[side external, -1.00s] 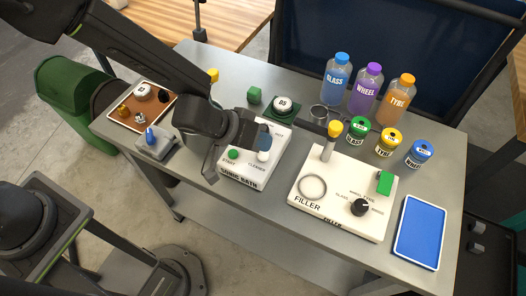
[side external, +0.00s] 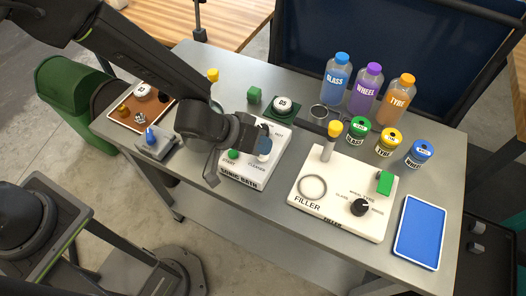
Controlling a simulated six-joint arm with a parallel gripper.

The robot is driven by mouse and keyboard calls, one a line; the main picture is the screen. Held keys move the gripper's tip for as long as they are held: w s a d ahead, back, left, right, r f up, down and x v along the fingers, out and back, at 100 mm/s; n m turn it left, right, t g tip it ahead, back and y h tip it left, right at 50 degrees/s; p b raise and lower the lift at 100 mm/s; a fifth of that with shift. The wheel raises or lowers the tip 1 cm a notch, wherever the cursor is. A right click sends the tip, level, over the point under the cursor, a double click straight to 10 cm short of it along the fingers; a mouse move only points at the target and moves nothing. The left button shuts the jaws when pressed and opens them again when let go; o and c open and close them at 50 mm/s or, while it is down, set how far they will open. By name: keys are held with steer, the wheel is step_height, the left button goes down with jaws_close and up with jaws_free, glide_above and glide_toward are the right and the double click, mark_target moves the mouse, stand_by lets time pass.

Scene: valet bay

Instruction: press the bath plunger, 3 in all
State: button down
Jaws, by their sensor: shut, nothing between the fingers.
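The sonic bath (side external: 238,178) is a white box in the middle of the bench, with a green start button (side external: 233,155) and printed labels. Its pale plunger (side external: 264,157) stands at the right part of the top, by the cleaner label. My gripper (side external: 265,148) is shut and empty, with its tip right over the plunger and hiding its upper part. I cannot tell whether the tip touches the plunger.
The white filler (side external: 335,215) with a dark knob stands to the right, beside a blue pad (side external: 420,231). Several capped jars and bottles (side external: 370,90) stand behind. A brown tray (side external: 128,119) and a grey block with a blue knob (side external: 152,142) are at the left.

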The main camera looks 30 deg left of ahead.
steer(key=shift+f, duration=0.55)
stand_by(0.5)
steer(key=shift+r, duration=1.15)
steer(key=shift+r, duration=0.1)
steer(key=shift+r, duration=2.4)
